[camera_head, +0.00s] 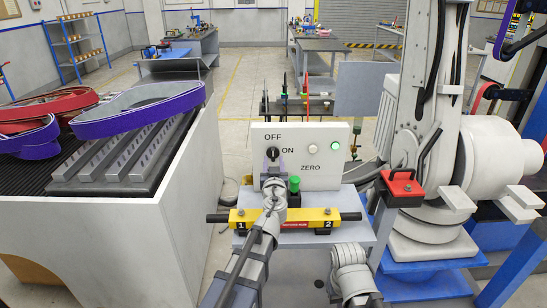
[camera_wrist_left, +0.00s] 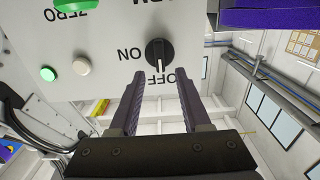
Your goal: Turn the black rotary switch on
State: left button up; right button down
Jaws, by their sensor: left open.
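The black rotary switch (camera_head: 272,154) is on the upright white control panel (camera_head: 322,165), below the OFF label and left of ON. In the left wrist view, which shows the panel upside down, the switch (camera_wrist_left: 160,52) has its white pointer line towards OFF. My left gripper (camera_wrist_left: 162,76) is open, with its two fingers pointing at the panel just short of the switch and nothing between them. In the head view my left gripper (camera_head: 272,182) is in front of the panel just below the switch, its fingers mostly hidden by the wrist. My right wrist shows lower right; its jaw state is unclear.
A green button (camera_head: 294,184) and a yellow bar (camera_head: 300,214) stand in front of the panel. A large grey-white machine arm (camera_head: 420,110) stands close on the right.

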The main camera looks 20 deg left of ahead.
aim_at(273, 153)
pick_arm(q)
jog(key=x, duration=0.4)
jog(key=shift+w, duration=0.1)
grip_shut()
dwell(0.4)
